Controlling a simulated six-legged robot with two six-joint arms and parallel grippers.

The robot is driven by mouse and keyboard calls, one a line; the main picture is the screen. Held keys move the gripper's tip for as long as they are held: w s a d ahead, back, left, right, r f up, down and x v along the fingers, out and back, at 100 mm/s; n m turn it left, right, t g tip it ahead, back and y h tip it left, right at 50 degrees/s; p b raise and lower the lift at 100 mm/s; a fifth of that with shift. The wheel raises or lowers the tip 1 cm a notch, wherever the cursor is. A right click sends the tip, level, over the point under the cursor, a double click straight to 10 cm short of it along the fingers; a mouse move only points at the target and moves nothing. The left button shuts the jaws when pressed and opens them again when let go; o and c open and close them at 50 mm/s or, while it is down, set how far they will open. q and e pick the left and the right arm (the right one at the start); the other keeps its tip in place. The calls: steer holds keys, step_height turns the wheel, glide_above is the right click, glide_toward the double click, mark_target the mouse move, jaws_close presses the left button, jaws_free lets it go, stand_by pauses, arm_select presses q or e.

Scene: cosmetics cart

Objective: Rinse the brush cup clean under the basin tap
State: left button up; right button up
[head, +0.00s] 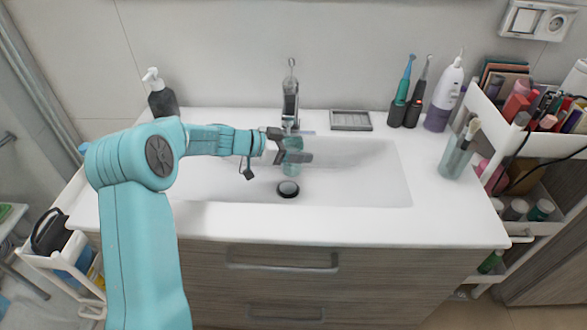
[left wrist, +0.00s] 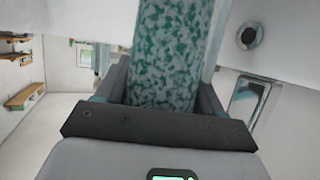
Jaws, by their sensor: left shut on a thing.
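My left gripper (head: 294,157) is shut on the brush cup (head: 292,144), a small teal cup held over the basin (head: 367,180). In the left wrist view the cup (left wrist: 172,50) is a teal-and-white speckled cylinder between the two dark fingers. The chrome tap (head: 290,104) stands at the back of the basin, directly behind and above the cup in the head view. Part of the cup is hidden by the gripper, and its inside does not show. I cannot tell whether water is running. My right gripper is not in view.
The dark round drain (head: 288,188) lies below the cup. A soap dispenser (head: 160,95) stands back left. A soap dish (head: 351,121), toothbrushes (head: 405,85), a white bottle (head: 444,95) and a glass with brushes (head: 455,160) stand right. A loaded cart (head: 541,145) adjoins the counter's right end.

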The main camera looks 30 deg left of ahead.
arm_select(q)
steer(key=shift+s+d, duration=0.9)
steer(key=s+d+r+p, duration=0.3)
steer(key=r+p, duration=0.1)
steer(key=r, duration=0.2)
steer(key=shift+s+d+p, duration=0.3)
steer(key=shift+p, duration=0.1)
stand_by(0.4)
